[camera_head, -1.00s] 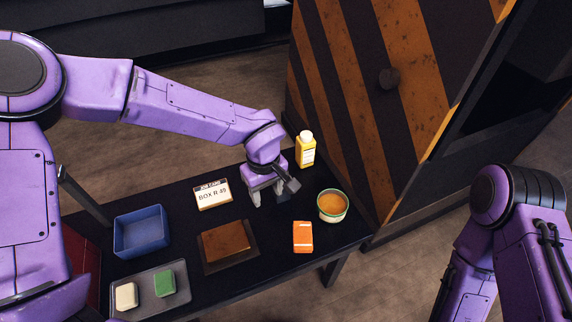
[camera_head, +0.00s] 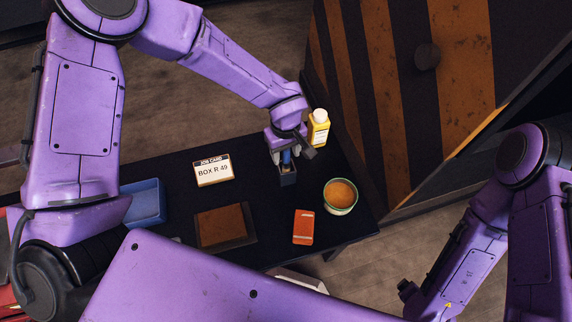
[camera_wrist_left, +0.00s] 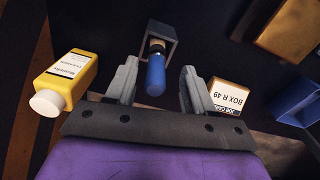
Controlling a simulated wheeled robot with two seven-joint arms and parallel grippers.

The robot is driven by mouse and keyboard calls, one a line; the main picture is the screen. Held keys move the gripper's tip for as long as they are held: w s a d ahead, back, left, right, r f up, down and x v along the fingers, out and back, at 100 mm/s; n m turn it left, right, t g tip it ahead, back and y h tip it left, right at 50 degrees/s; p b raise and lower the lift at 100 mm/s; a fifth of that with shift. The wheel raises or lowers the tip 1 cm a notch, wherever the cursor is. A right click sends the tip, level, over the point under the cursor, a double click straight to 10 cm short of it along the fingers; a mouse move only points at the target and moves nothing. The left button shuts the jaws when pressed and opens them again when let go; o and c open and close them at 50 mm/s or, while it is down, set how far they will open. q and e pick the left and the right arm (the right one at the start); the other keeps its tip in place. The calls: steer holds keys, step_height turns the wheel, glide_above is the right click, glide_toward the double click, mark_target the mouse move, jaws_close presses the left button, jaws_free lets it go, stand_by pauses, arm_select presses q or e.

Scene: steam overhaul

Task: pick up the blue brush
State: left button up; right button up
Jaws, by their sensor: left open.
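The blue brush (camera_head: 286,157) stands upright in a small dark square holder (camera_head: 288,178) on the black table. In the left wrist view the blue brush handle (camera_wrist_left: 155,76) points toward me, with a tan band below it inside the holder (camera_wrist_left: 158,36). My left gripper (camera_head: 283,150) is over the holder with its fingers pointing down. In the left wrist view my left gripper (camera_wrist_left: 159,72) is open, one finger on each side of the handle, with gaps on both sides. My right arm shows at the right, but its gripper is not clearly visible.
A yellow bottle (camera_head: 318,129) stands close beside the gripper. A striped cabinet (camera_head: 390,90) stands behind.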

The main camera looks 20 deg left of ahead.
mark_target(286, 157)
arm_select(q)
steer(key=f, duration=0.1)
steer(key=w+f, duration=0.1)
steer(key=f, duration=0.1)
steer(key=shift+f, duration=0.3)
steer(key=shift+s+r, duration=0.2)
steer(key=shift+s, duration=0.1)
jaws_close()
